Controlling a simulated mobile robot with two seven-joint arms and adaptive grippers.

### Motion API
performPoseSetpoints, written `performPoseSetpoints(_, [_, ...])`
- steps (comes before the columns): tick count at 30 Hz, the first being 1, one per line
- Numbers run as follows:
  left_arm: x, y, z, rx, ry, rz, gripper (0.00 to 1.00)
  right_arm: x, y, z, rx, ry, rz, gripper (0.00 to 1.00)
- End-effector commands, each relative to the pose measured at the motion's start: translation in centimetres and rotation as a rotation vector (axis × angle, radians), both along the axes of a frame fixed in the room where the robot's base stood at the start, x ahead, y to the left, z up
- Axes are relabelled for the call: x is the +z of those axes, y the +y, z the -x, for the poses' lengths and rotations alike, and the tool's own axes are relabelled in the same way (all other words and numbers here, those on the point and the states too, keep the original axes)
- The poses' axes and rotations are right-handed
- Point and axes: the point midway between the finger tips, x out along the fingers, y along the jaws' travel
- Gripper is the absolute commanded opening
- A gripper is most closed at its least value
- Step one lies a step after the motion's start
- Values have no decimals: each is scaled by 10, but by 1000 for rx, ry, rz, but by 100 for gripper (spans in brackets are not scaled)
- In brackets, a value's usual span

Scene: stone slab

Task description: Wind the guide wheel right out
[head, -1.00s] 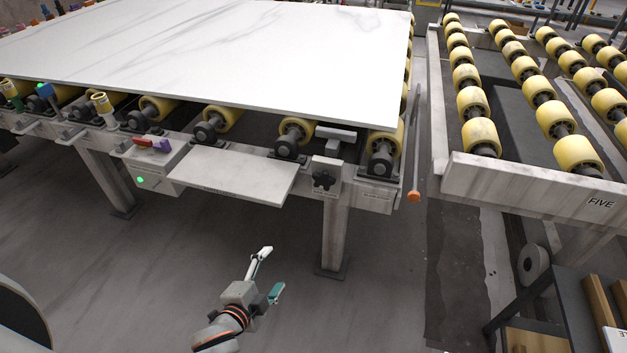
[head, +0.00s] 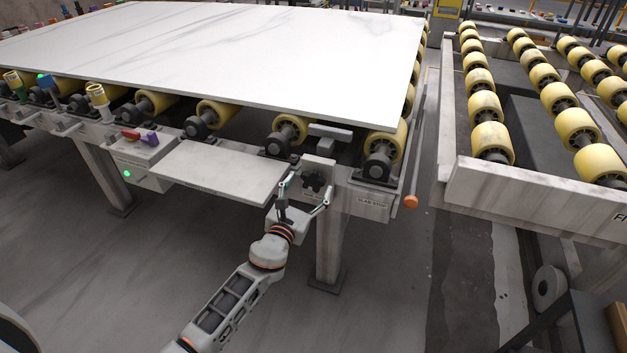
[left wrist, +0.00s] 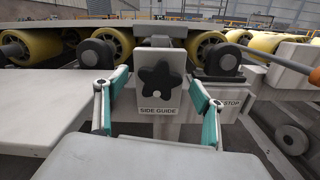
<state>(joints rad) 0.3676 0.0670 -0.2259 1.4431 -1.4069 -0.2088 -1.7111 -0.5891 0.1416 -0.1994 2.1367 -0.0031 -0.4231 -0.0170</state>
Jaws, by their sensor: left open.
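The guide wheel is a black star-shaped knob (head: 314,182) on a pale plate at the front of the roller table. In the left wrist view the guide wheel (left wrist: 161,82) sits in the middle, above the label "SIDE GUIDE". My left gripper (head: 306,195) is open in front of it, one finger on each side. In the left wrist view the fingers of my left gripper (left wrist: 158,92) stand apart to the left and right of the wheel, with nothing between them that they clearly touch. The grey side guide block (head: 330,132) stands above the wheel. My right gripper is not in view.
A white stone slab (head: 230,50) lies on the yellow rollers. A pale shelf (head: 215,170) juts out left of the wheel. A "SLAB STOP" plate (head: 370,203) and an orange-ended lever (head: 411,202) are to the right. The floor in front is clear.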

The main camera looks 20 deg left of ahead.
Motion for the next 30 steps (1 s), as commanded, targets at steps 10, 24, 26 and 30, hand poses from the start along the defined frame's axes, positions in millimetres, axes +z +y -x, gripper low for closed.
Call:
performPoseSetpoints(10, [-3,-2,-35,0,4,2,69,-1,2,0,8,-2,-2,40])
performPoseSetpoints(24, [-1,-2,-37,-1,2,3,30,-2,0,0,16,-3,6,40])
performPoseSetpoints(26, [-1,-2,-37,-1,2,3,30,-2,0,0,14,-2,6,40])
performPoseSetpoints(30, [-2,-1,-37,0,2,7,30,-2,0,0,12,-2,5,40])
